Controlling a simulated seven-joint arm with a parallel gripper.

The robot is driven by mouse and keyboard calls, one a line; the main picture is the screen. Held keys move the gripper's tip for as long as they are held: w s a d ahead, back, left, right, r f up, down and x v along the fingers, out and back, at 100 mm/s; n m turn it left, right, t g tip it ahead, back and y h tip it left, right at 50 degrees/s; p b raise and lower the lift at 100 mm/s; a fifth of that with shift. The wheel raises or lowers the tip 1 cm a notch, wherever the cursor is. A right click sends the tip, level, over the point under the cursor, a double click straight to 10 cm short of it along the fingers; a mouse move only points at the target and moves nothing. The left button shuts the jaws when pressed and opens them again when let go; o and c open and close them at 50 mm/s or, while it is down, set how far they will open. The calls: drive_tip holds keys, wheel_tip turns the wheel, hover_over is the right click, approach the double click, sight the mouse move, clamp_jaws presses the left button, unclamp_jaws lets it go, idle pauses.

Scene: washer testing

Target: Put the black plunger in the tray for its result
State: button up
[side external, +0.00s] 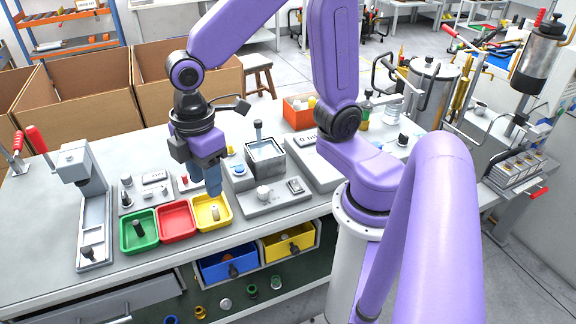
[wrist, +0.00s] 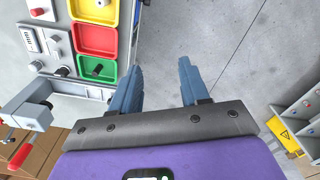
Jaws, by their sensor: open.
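A short dark plunger (side external: 138,225) lies in the green tray (side external: 125,245); the wrist view shows it as a black stub (wrist: 97,70) in the green tray (wrist: 88,79). Another small dark part (side external: 90,253) sits on the base of the lever press. I cannot tell for certain which is the task's plunger. The red tray (side external: 176,220) looks empty. The yellow tray (side external: 226,224) holds a small pale part (side external: 214,213). My gripper (side external: 214,192) is open and empty, pointing down, and overlaps the yellow tray in the side view. In the wrist view its fingers (wrist: 157,82) are apart with floor between them.
The press (side external: 77,165) with a red lever stands left of the trays. Test units with knobs and a square vessel (side external: 264,157) stand behind and right of them. Blue (side external: 229,268) and yellow (side external: 290,245) bins hang below the bench. Cardboard boxes (side external: 90,95) are behind.

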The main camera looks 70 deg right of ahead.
drive_tip(key=s+d+m, duration=0.1)
drive_tip(key=s+d, duration=0.6)
drive_tip(key=s, duration=0.6)
drive_tip(key=shift+s+d, duration=0.15)
drive_tip(key=shift+d, duration=0.25)
idle(0.3)
